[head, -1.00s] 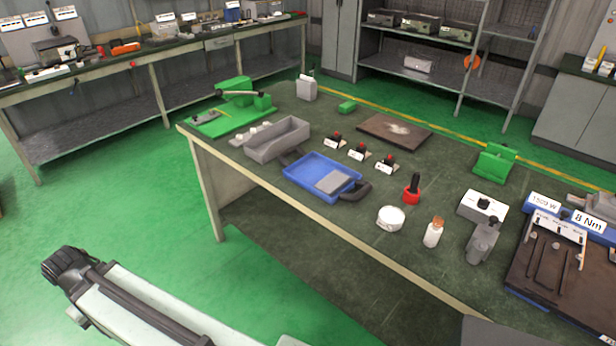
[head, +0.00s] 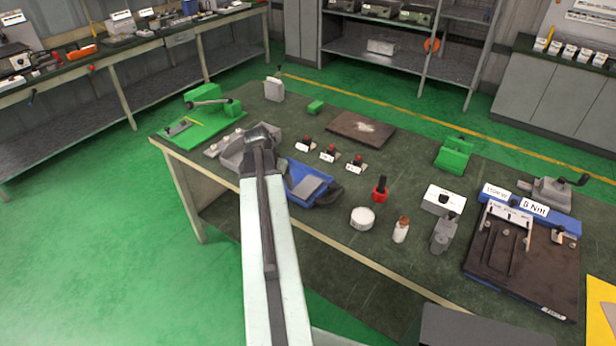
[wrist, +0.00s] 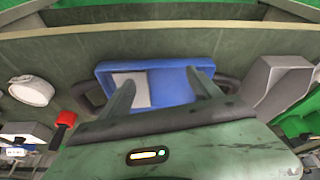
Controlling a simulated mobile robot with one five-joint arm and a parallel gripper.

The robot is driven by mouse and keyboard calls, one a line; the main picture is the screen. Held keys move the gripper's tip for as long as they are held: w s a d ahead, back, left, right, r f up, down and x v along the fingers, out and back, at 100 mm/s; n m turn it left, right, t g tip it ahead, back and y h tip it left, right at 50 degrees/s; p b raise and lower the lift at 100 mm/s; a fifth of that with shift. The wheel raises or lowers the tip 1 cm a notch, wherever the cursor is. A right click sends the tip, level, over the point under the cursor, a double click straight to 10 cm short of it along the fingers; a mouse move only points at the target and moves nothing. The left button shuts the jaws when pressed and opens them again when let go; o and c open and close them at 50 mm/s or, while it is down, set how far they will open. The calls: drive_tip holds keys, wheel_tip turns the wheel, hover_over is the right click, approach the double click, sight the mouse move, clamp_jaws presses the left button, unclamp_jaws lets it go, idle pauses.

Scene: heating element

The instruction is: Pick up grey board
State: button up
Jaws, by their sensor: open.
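The grey board (head: 308,187) is a flat light-grey square lying in the blue tray (head: 325,198) on the green workbench. In the head view, my arm covers the tray's left part. My gripper (wrist: 160,78) is open and empty, its two fingers apart over the tray in the wrist view. There the board (wrist: 142,90) lies in the left part of the tray (wrist: 172,90), partly behind the left finger. The fingers appear above the tray, and I see no contact with the board.
A grey bin (head: 232,158) stands left of the tray. A red-based black-handled tool (head: 380,190), a white round container (head: 362,218) and a small bottle (head: 401,230) stand to its right. Small switches (head: 330,153) sit behind it.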

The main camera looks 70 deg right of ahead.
drive_tip(key=m, duration=0.2)
approach(309, 185)
drive_tip(key=shift+a+f+g+p, duration=0.1)
drive_tip(key=shift+f+g+p, duration=0.2)
drive_tip(key=shift+g, duration=0.1)
drive_tip(key=b+x, duration=0.7)
drive_tip(key=x, duration=0.1)
drive_tip(key=shift+w+f+b, duration=0.15)
drive_tip(key=shift+w+b, duration=0.2)
drive_tip(key=shift+b, duration=0.05)
drive_tip(key=c, duration=1.1)
